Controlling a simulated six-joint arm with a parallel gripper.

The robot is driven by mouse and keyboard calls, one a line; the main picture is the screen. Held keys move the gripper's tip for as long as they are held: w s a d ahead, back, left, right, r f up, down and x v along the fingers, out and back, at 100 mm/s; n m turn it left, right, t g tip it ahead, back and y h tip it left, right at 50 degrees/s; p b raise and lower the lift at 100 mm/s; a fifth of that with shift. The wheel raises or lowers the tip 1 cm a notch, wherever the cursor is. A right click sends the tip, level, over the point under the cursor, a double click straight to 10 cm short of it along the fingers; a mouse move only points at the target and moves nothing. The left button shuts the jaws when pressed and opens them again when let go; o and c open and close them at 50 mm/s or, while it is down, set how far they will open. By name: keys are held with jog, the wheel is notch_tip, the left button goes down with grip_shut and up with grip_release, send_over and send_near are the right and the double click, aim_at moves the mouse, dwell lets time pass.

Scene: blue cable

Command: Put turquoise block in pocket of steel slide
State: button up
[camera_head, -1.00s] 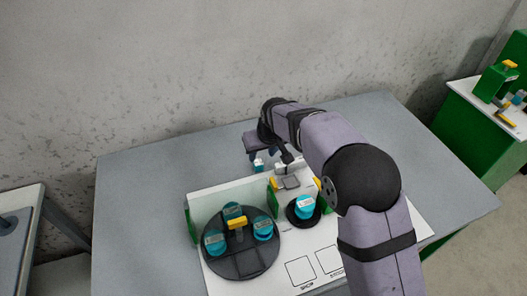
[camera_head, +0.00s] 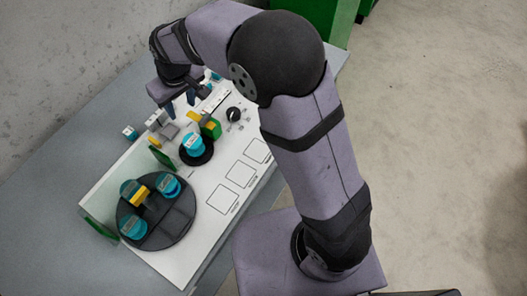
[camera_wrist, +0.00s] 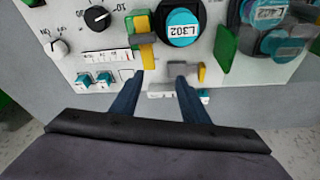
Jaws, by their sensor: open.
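A small turquoise block (camera_head: 130,133) with a pale top sits beyond the back edge of the white panel. In the wrist view it appears as a turquoise and white piece (camera_wrist: 204,96), partly hidden beside the right finger. A grey metal piece, seemingly the steel slide (camera_head: 168,131), is at the panel's back edge beside a yellow part; its pocket is not clear. My gripper (camera_head: 180,103) is open and empty, above the back edge to the right of the block. In the wrist view my gripper (camera_wrist: 160,80) has its fingers apart with nothing between them.
Two more turquoise blocks (camera_wrist: 94,79) sit by a scale strip (camera_wrist: 107,57). A black turntable (camera_head: 155,208) holds turquoise cylinders, and another labelled cylinder (camera_head: 194,142) stands on a small black disc. A black knob (camera_head: 234,115) and green plates rise from the panel. Grey table is clear at left.

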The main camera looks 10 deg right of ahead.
jog(key=s+d+m+g+h, duration=0.15)
jog(key=s+d, duration=0.25)
jog(key=d, duration=0.4)
jog(key=s+d+m, duration=0.2)
jog(key=s+d, duration=0.3)
jog(key=d, duration=0.4)
jog(key=s+d+f+m+g, duration=0.1)
jog(key=s+d+f+m, duration=0.1)
jog(key=s+d, duration=0.6)
jog(key=s+f, duration=0.1)
jog(key=s, duration=0.2)
jog(key=shift+s, duration=0.2)
jog(key=shift+o, duration=0.6)
jog(key=shift+s+m, duration=0.3)
jog(key=shift+m, duration=0.05)
